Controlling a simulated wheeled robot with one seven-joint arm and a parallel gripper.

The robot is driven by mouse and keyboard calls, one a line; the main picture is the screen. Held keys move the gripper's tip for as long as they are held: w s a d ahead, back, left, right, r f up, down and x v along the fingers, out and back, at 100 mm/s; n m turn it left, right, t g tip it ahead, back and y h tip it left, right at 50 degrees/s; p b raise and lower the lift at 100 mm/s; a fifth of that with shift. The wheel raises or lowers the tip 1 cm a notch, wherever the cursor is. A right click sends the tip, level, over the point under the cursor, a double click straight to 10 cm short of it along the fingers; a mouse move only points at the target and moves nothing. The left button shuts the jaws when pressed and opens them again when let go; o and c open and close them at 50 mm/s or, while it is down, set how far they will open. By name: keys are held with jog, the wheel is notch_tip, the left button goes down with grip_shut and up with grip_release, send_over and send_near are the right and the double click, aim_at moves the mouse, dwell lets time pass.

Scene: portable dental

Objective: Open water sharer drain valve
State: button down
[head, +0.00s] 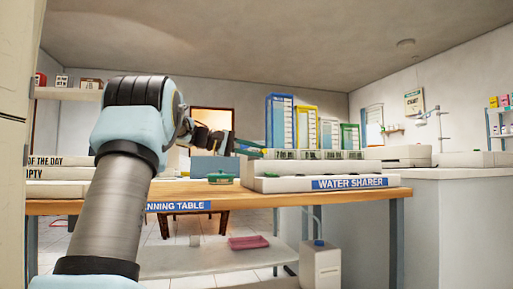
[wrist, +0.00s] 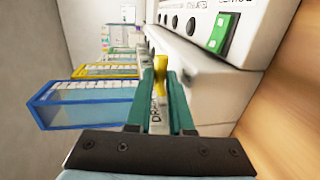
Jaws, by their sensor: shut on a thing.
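The water sharer (head: 285,186) is a long white unit on the planning table, with a blue name label on its front. In the wrist view a yellow valve handle (wrist: 158,70) stands by a pale strip with partly hidden lettering that starts like "DRAIN". My gripper (wrist: 160,78) has its two teal fingers on either side of the yellow handle and is shut on it. In the head view my gripper (head: 250,151) reaches over the back of the water sharer, and the handle cannot be made out there.
Blue, yellow and green-framed racks (head: 280,122) stand behind the unit; the blue rack (wrist: 85,104) is left of my fingers in the wrist view. A white panel with black knobs and a green switch (wrist: 218,33) is close on the right. A white jug (head: 320,265) stands below the table.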

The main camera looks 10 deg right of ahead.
dwell(0.3)
jog(key=c, duration=1.1)
grip_release()
jog(key=p+v, duration=0.2)
jog(key=v, duration=0.8)
jog(key=shift+a+p, duration=0.4)
jog(key=shift+r, duration=0.1)
